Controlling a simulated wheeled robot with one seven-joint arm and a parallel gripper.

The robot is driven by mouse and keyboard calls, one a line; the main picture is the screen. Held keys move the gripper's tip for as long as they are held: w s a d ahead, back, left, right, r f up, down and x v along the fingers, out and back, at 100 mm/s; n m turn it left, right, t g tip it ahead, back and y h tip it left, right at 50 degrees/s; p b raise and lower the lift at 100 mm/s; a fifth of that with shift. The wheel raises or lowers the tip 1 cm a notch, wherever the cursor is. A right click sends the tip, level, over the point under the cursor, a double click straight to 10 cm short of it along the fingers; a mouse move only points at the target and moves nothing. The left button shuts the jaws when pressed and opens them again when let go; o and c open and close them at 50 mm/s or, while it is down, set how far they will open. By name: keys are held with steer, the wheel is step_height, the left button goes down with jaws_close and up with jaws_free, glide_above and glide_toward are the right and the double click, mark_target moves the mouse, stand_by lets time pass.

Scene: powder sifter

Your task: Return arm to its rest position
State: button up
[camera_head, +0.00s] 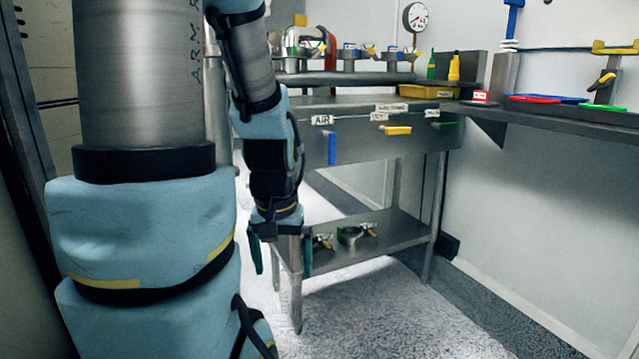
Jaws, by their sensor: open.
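My arm comes down from the top of the head view, with light blue covers on its links. My gripper (281,257) hangs at its lower end, pointing down, in front of the left front leg of the steel bench. Its two dark green fingers are apart, with nothing held between them. The fingers appear clear of the bench, though the exact gap in depth cannot be told.
The steel bench (365,150) has coloured handles on its front. Its lower shelf (395,235) holds a metal ring clamp (350,236). The speckled floor (390,315) in front is clear.

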step_height(320, 180, up, 30)
steer(key=p, duration=2.8)
steer(key=shift+c, duration=0.3)
